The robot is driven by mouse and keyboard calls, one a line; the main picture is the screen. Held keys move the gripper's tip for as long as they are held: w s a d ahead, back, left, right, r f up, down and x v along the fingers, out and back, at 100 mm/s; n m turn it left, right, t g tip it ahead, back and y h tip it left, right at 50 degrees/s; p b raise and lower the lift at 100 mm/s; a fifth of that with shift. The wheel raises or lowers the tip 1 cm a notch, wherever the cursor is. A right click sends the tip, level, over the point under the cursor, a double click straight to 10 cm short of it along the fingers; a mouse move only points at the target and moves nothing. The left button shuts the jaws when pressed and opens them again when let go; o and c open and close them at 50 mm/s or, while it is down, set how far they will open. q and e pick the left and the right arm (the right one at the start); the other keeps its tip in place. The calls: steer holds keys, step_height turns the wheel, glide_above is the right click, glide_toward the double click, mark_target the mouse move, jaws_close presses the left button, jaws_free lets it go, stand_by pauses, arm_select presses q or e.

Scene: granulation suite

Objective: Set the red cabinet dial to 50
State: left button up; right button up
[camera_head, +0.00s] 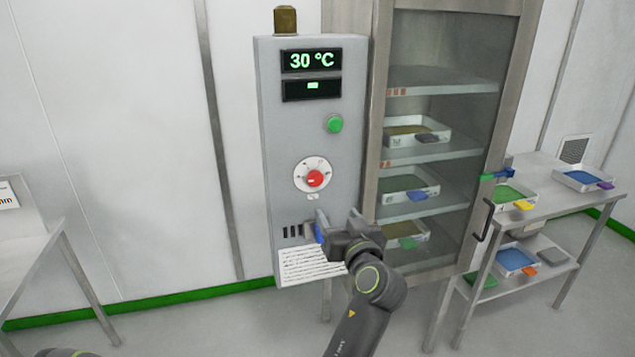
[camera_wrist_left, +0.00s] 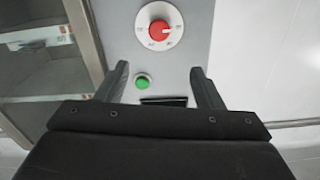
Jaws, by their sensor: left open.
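The red dial (camera_head: 316,178) sits on a round white scale plate on the front of the grey control cabinet (camera_head: 285,130). Its scale marks are too small to read. The cabinet's upper display (camera_head: 311,61) reads 30 °C. My left gripper (camera_head: 321,226) is open in front of the cabinet, below the dial and apart from it. In the left wrist view the red dial (camera_wrist_left: 160,29) shows at the top, beyond the open, empty left gripper (camera_wrist_left: 158,76). My right gripper is out of view.
A green button (camera_head: 335,124) is above the dial; it also shows between the fingers in the wrist view (camera_wrist_left: 142,81). A glass-door cabinet (camera_head: 445,50) with trays stands close on the right. A side table (camera_head: 560,185) holds more trays. A bench (camera_head: 40,245) stands left.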

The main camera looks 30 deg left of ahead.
mark_target(316, 180)
arm_select(q)
steer(key=p+x, duration=0.4)
steer(key=x, duration=1)
steer(key=shift+w+a+p, duration=0.25)
steer(key=shift+w+p, duration=0.1)
steer(key=shift+p, duration=0.05)
steer(key=shift+x, duration=0.9)
steer(key=shift+f, duration=0.1)
steer(key=c, duration=1)
